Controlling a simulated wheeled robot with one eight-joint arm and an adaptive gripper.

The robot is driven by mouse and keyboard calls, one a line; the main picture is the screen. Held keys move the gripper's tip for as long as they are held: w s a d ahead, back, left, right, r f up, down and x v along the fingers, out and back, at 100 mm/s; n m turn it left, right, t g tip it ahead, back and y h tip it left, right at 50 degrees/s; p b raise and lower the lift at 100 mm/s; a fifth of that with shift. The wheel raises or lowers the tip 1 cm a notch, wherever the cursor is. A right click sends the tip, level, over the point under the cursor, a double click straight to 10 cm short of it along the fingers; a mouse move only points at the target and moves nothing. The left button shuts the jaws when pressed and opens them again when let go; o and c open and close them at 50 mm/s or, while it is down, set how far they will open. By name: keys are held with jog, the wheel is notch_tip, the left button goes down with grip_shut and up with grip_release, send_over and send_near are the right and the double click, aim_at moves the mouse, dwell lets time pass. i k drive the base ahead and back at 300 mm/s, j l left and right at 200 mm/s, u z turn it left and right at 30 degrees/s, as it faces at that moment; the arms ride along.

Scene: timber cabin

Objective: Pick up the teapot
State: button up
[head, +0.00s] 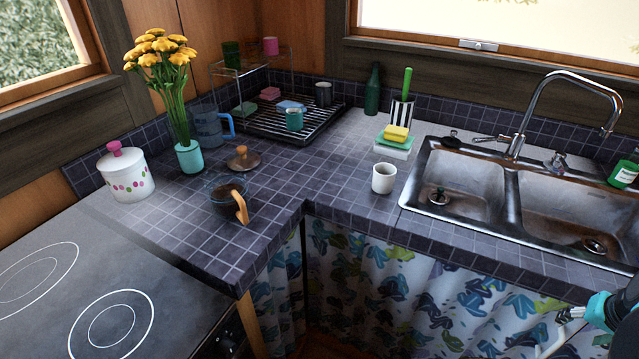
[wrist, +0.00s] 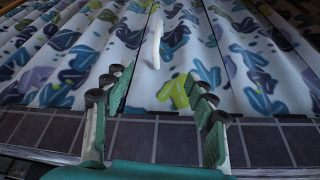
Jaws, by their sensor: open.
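The teapot (head: 227,197) looks like a low clear glass pot with dark contents and an orange-brown wooden handle facing the front right. It stands on the tiled counter near the inner corner. A brown lid with a knob (head: 243,160) lies just behind it. My gripper (head: 564,328) is at the lower right of the head view, in front of the sink counter and far from the teapot. In the wrist view my gripper (wrist: 155,102) has its fingers spread with nothing between them. The teapot is not in the wrist view.
A white mug (head: 383,178) stands right of the teapot, and a vase of yellow flowers (head: 189,156) and a blue pitcher (head: 207,128) behind it. A white canister (head: 127,175) is left. The sink (head: 455,180) is right. Patterned curtains (wrist: 240,50) hang below the counter.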

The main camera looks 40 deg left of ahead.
aim_at(226, 188)
jog(key=k+l+u, duration=0.15)
jog(key=l, duration=0.2)
jog(key=l+u, duration=0.2)
jog(key=l, duration=0.15)
jog(key=j+u, duration=0.1)
jog(key=u, duration=0.4)
jog(key=j+u, duration=0.1)
jog(key=u, duration=0.35)
jog(key=i+u, duration=0.1)
jog(key=u, duration=0.4)
jog(key=i+u, duration=0.1)
jog(key=u, duration=0.35)
jog(key=i+j+u, duration=0.1)
jog(key=u, duration=0.15)
jog(key=i+l, duration=0.05)
jog(key=i, duration=0.05)
